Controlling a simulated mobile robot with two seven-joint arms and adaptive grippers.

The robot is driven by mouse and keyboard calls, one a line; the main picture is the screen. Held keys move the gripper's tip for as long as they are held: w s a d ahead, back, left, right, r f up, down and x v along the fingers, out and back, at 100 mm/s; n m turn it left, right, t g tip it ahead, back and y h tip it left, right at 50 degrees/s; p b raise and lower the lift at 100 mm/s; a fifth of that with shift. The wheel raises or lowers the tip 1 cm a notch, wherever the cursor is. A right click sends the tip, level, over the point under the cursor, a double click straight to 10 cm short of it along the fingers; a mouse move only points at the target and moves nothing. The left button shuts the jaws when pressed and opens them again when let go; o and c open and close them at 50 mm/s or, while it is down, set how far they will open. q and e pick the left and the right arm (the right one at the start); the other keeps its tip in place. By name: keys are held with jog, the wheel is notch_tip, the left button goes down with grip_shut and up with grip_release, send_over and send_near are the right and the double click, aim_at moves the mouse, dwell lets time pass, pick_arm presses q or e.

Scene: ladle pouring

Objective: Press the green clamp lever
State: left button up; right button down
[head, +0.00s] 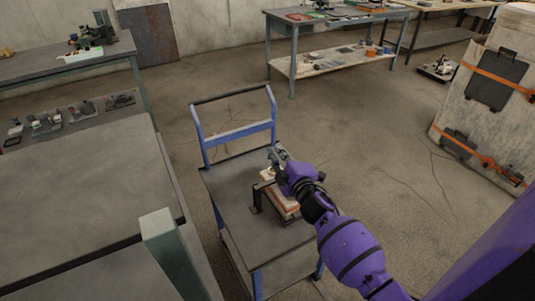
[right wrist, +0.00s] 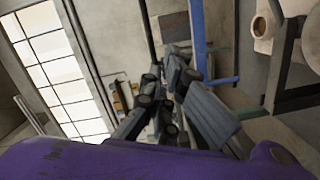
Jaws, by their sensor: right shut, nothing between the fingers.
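My right gripper (head: 277,153) is above the far right part of the blue cart's dark top (head: 232,203). It is shut and empty. In the right wrist view its dark fingers (right wrist: 170,65) point up and away. Below it on the cart, a block with pale and reddish layers (head: 283,205) sits beside a black bracket (head: 257,193). My gripper and forearm hide part of both. I cannot make out a green clamp lever in either view; it may be hidden or too small to tell. My left gripper is not in view.
The cart's blue handle frame (head: 236,130) rises at its far end. A large grey table (head: 80,195) stands close on the left. A workbench (head: 330,22) is at the back, and a large pale block with orange straps (head: 490,110) stands on the right. Open floor lies between them.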

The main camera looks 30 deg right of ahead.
pick_arm(q)
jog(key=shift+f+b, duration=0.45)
jog(key=shift+b, duration=0.15)
pick_arm(e)
jog(key=d+f+m+y, duration=0.1)
jog(key=d+f+m, duration=0.5)
jog(key=d+f, duration=0.1)
jog(key=shift+d+m+g, duration=0.3)
jog(key=shift+g, duration=0.1)
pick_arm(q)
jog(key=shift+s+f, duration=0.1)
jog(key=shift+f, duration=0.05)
pick_arm(e)
jog(key=shift+f, duration=0.15)
